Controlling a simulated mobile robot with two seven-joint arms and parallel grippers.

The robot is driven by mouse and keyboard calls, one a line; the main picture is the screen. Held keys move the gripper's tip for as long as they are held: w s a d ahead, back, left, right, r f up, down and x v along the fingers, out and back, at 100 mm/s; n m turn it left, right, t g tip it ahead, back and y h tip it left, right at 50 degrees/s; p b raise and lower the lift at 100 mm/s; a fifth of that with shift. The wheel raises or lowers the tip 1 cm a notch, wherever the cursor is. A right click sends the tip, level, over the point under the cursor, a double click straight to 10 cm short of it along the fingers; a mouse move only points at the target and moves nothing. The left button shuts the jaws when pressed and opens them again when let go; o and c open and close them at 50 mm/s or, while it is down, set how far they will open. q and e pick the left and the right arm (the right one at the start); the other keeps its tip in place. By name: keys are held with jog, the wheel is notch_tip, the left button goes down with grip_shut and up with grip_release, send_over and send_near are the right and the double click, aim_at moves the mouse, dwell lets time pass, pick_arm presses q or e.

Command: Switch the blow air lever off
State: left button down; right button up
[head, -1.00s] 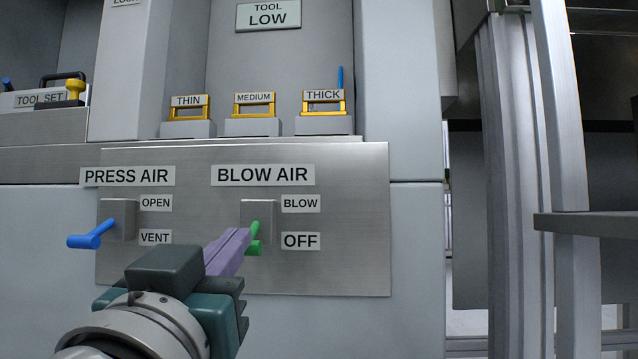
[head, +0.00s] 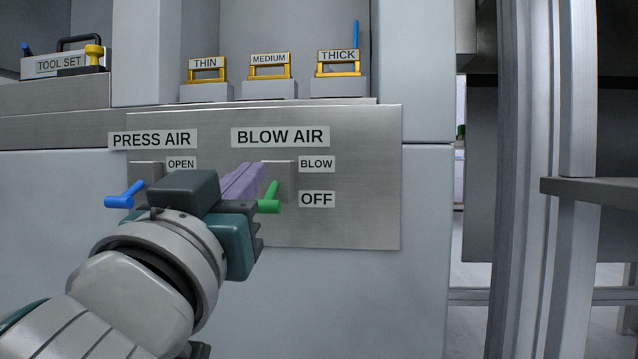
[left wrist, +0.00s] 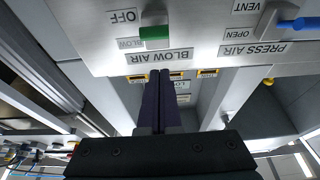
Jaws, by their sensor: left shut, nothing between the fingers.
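The green blow air lever (head: 269,198) sticks out from its grey block (head: 280,178) under the BLOW AIR label. In the head view it slopes down, its handle end level with the OFF label (head: 317,199). It also shows in the left wrist view (left wrist: 155,32), upside down, beyond the fingertips. My left gripper (head: 254,170) is shut and empty, its purple fingers just left of the lever and its tips near the block's upper part. In the left wrist view the fingers (left wrist: 164,74) lie together, apart from the lever in the picture. Contact cannot be told. My right gripper is not in view.
The blue press air lever (head: 125,196) stands left, close to my left wrist in the picture. Above the metal panel (head: 360,215) are yellow-handled THIN, MEDIUM and THICK tools (head: 338,67). A metal frame post (head: 530,150) stands at the right.

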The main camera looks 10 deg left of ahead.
pick_arm(q)
jog(key=b+v, duration=0.4)
jog(key=v, duration=0.7)
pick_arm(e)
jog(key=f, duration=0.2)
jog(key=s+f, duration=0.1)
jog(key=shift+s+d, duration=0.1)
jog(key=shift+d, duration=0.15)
pick_arm(q)
jog(key=shift+w, duration=0.2)
